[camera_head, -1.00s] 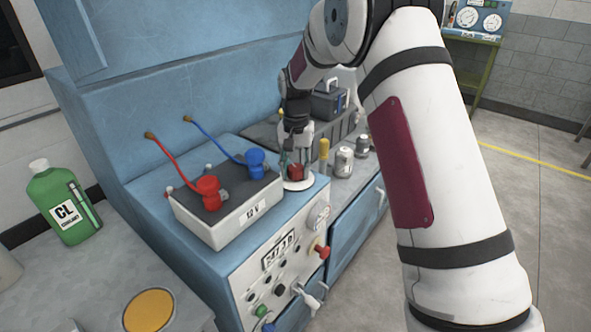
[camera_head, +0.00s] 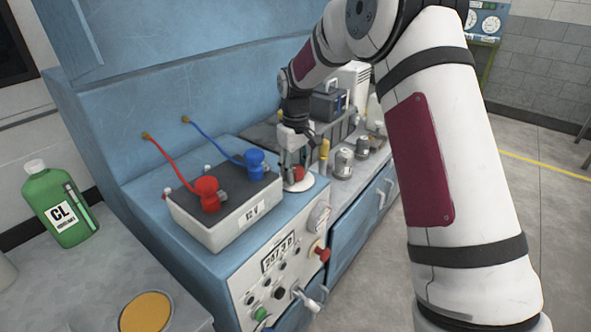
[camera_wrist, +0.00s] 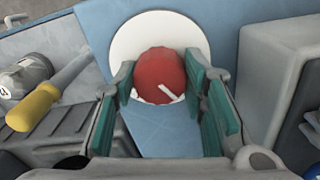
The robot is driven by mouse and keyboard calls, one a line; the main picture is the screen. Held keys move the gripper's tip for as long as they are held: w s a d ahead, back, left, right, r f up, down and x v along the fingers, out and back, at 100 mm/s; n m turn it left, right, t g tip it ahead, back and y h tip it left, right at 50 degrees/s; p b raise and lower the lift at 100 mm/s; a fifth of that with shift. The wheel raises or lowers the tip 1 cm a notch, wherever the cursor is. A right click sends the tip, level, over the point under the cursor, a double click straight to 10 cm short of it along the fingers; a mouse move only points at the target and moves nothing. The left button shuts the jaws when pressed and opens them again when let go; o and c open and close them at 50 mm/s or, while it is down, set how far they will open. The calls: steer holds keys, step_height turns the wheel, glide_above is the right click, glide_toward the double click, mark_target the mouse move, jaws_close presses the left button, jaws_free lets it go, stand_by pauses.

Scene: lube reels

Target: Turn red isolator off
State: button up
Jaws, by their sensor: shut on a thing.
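The gripper hides part of the knob in the head view.
A battery box (camera_head: 225,225) with a red terminal (camera_head: 207,195) and a blue terminal (camera_head: 255,163) stands close left of the gripper. A yellow-handled tool (camera_head: 324,150) and metal canisters (camera_head: 343,162) are close right. The front panel (camera_head: 275,275) has buttons and a display.

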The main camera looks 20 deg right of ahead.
mark_target(295, 168)
steer(key=shift+n, duration=1.1)
steer(key=o, duration=1.2)
steer(key=shift+c, duration=0.2)
steer(key=shift+r, duration=0.1)
step_height(295, 168, up, 12)
